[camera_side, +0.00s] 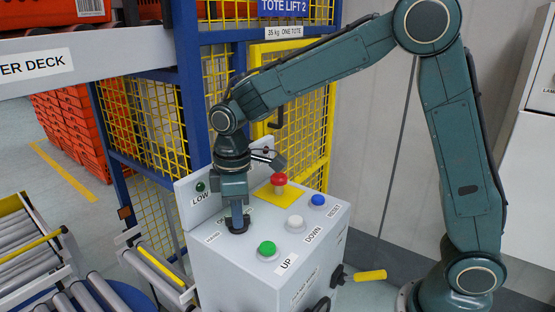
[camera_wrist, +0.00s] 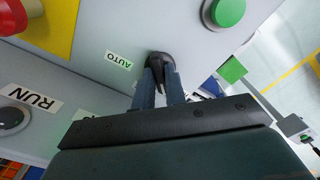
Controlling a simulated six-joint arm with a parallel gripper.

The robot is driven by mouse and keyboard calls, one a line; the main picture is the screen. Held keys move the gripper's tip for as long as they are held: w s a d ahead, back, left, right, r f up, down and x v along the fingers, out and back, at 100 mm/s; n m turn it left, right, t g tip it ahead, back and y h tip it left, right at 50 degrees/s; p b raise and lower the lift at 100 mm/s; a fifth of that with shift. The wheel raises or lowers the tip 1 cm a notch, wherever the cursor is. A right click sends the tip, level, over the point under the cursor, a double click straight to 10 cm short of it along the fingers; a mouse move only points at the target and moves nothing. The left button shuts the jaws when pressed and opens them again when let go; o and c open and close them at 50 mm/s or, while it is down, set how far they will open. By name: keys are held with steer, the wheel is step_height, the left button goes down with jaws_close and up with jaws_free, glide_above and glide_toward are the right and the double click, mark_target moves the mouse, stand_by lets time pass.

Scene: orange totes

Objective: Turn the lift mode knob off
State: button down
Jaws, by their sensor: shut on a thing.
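The lift mode knob (camera_side: 237,228) is a small black rotary knob on the top face of the grey control box, at its left side. In the wrist view the knob (camera_wrist: 160,60) sits between my fingertips, beside a green AUTO label (camera_wrist: 119,59). My gripper (camera_side: 237,213) points down onto the knob and is shut on it. In the wrist view my gripper (camera_wrist: 161,80) has one blue-grey finger on each side of the knob. The fingers hide part of the knob, and I cannot tell exactly which label it points to.
On the grey control box (camera_side: 220,285) are a green UP button (camera_side: 267,249), a white DOWN button (camera_side: 295,221), a blue RESET button (camera_side: 318,199) and a red mushroom button (camera_side: 279,179). A yellow-handled lever (camera_side: 369,275) sticks out at right. A yellow mesh cage (camera_side: 304,120) stands behind.

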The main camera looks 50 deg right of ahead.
steer(key=shift+m, duration=0.3)
steer(key=m, duration=0.8)
stand_by(0.3)
stand_by(0.4)
steer(key=c, duration=1.4)
jaws_free()
steer(key=shift+c, duration=0.2)
steer(key=shift+r, duration=0.1)
